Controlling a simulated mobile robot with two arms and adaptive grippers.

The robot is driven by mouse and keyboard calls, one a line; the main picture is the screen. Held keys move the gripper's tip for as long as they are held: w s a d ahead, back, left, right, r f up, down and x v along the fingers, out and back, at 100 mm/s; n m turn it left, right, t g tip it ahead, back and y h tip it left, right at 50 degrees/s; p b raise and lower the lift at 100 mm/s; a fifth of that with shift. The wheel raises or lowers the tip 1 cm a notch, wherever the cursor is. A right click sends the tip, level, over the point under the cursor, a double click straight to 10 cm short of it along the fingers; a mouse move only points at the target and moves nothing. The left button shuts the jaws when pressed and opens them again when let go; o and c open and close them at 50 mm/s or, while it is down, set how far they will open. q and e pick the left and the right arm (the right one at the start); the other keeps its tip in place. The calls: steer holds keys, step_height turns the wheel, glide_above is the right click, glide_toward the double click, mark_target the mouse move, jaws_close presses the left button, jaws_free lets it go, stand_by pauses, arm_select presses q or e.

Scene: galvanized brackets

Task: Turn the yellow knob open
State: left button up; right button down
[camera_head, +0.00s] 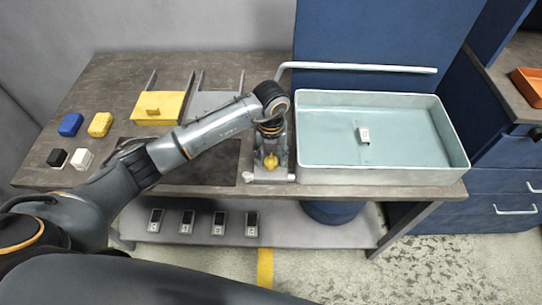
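The yellow knob (270,161) sits low on a grey metal fixture (265,178) at the table's front edge, just left of the metal basin. My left gripper (270,148) points down from the end of my grey arm, directly above or around the knob. The gripper and wrist cover the upper part of the fixture. The fingers blend with the grey metal, so I cannot tell whether they touch the knob or how far they are apart. My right gripper is not in view.
A large metal basin (385,176) with a small pale item (364,135) stands to the right. A white pipe (360,68) runs behind it. Several small coloured blocks, including a blue one (71,124), lie at the left. A yellow tray (158,107) stands behind my arm.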

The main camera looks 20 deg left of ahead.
arm_select(q)
steer(key=c, duration=0.7)
steer(key=shift+f+m+b, duration=0.15)
steer(key=shift+m+b, duration=0.85)
steer(key=shift+b, duration=0.15)
steer(key=m+b, duration=1.3)
steer(key=b, duration=0.1)
steer(key=shift+m+b, duration=1.25)
steer(key=shift+m, duration=0.25)
steer(key=shift+r, duration=0.2)
steer(key=o, duration=1.1)
